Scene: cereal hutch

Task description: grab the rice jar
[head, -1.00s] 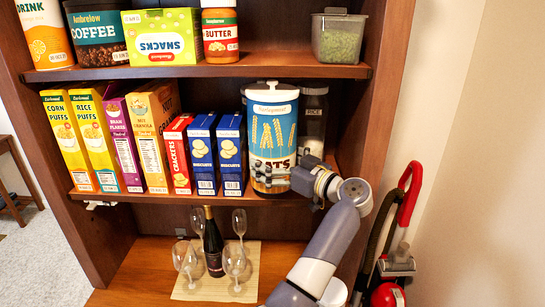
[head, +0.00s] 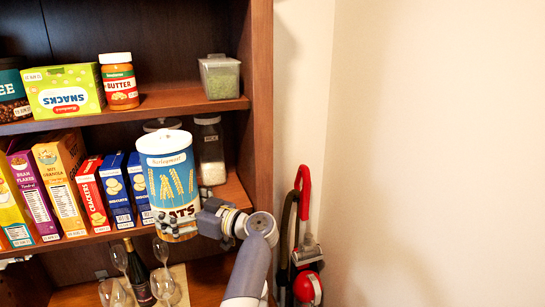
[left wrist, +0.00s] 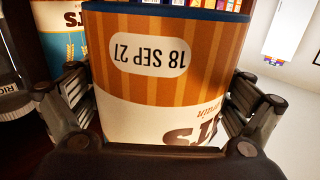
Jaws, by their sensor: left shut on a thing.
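The rice jar (head: 211,155), clear with a dark lid and pale contents, stands at the right end of the middle shelf in the head view. My left gripper (head: 205,222) is shut on a blue and white oats canister (head: 168,180), not on the rice jar. The canister is upright, in front of the shelf edge and left of the rice jar, partly covering the jar's lower left. In the left wrist view the canister (left wrist: 165,75) fills the space between the fingers of my left gripper (left wrist: 160,110).
Another dark-lidded container (head: 162,124) stands behind the held canister. Cereal and biscuit boxes (head: 115,190) line the shelf to the left. The upright side panel (head: 260,110) is close on the right. Glasses and a bottle (head: 139,270) stand below. A red vacuum (head: 307,285) stands outside.

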